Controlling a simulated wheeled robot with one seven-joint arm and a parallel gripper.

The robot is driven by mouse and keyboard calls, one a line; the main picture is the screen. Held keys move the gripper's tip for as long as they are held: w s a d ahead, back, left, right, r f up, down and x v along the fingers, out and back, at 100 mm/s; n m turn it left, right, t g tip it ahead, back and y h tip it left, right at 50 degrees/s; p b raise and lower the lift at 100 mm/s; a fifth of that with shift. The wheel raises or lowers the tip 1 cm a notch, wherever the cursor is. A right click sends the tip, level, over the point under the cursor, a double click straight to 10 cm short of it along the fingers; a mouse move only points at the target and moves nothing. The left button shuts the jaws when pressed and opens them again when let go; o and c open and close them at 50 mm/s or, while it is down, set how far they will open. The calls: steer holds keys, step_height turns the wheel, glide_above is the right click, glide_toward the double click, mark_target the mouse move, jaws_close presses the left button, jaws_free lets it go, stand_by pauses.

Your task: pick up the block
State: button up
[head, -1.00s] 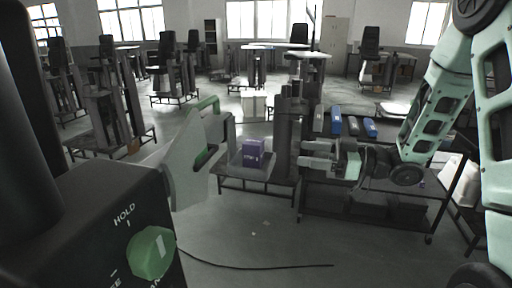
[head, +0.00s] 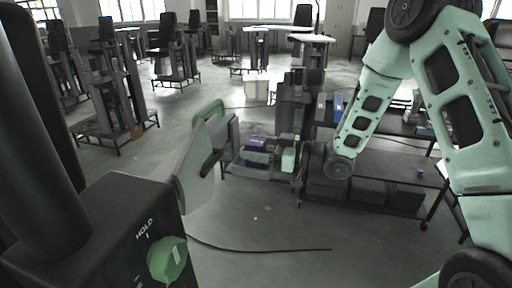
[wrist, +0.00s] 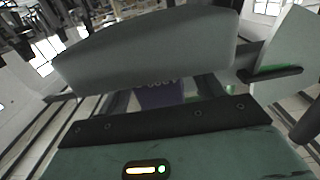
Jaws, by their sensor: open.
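The purple block (head: 260,144) sits on the low platform of a lift column, left of the dark upright in the head view. My gripper (head: 250,149) reaches in from the right at the block, with a grey finger on its far side and one on its near side. The fingers partly hide the block. In the wrist view the purple block (wrist: 160,95) shows in the gap of my open gripper (wrist: 158,88), with pale marks along its upper part. I cannot tell whether either finger touches it.
A dark lift column (head: 292,105) stands close behind my gripper. A dark shelf bench (head: 385,165) with boxes is to the right. A pale panel with a green handle (head: 206,108) stands at the left, near a black HOLD box (head: 105,225). A cable (head: 260,249) crosses the open floor.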

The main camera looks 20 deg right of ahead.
steer(key=shift+w+a, duration=0.1)
steer(key=c, duration=1.5)
jaws_close()
steer(key=shift+r, duration=0.1)
